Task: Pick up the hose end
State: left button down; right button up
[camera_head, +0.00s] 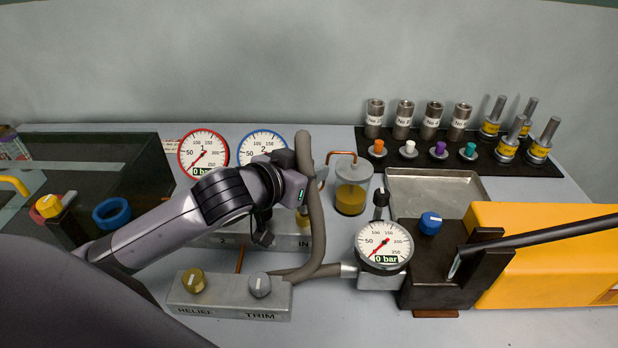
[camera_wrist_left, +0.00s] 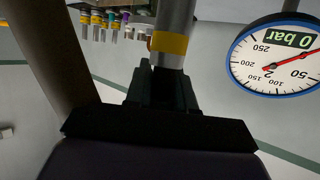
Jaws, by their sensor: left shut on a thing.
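A thick grey-brown hose (camera_head: 313,225) rises in a tall loop beside my left gripper (camera_head: 306,187), just above the metal block marked IN. In the left wrist view, the dark jaws (camera_wrist_left: 162,92) are shut on the hose end (camera_wrist_left: 170,20), a silver fitting with a yellow band. The hose also shows as a blurred brown length at the left of that view (camera_wrist_left: 52,50). In the head view, the hose and gripper mostly hide the held end. The hose's lower part runs toward the front gauge fitting. My right gripper is not in view.
Red-rimmed gauge 1 (camera_head: 203,154) and blue-rimmed gauge 2 (camera_head: 262,148) stand behind my left arm. A RELIEF/TRIM block (camera_head: 228,306) lies in front. A clear jar (camera_head: 352,185), front gauge (camera_head: 384,247), yellow pump body (camera_head: 545,245) and metal tray (camera_head: 435,183) are to the right.

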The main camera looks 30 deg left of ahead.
pick_arm(q)
notch_tip(320, 180, up, 19)
dwell(0.4)
